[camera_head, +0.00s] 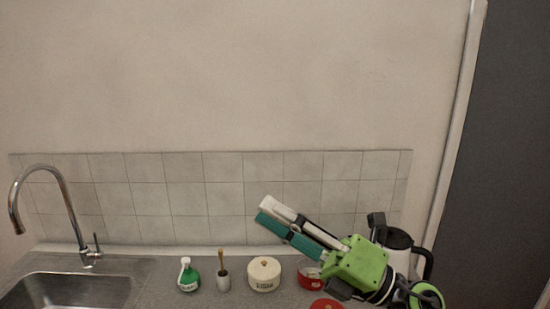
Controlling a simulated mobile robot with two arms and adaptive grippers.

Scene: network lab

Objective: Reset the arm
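My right gripper (268,212) comes in from the lower right on a green wrist (356,265). It is raised above the counter and points up and left in front of the wall tiles. Its long white and teal parts lie close side by side. From this angle I cannot tell whether the fingers are open or shut, and no separate object shows clearly between them. My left gripper is not in view.
The counter holds a steel sink (70,290) with a tall faucet (62,195), a green bottle (188,275), a brush in a holder (223,278), a cream lidded jar (264,274) and a red pot (308,276). A white kettle (397,240) stands behind my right wrist.

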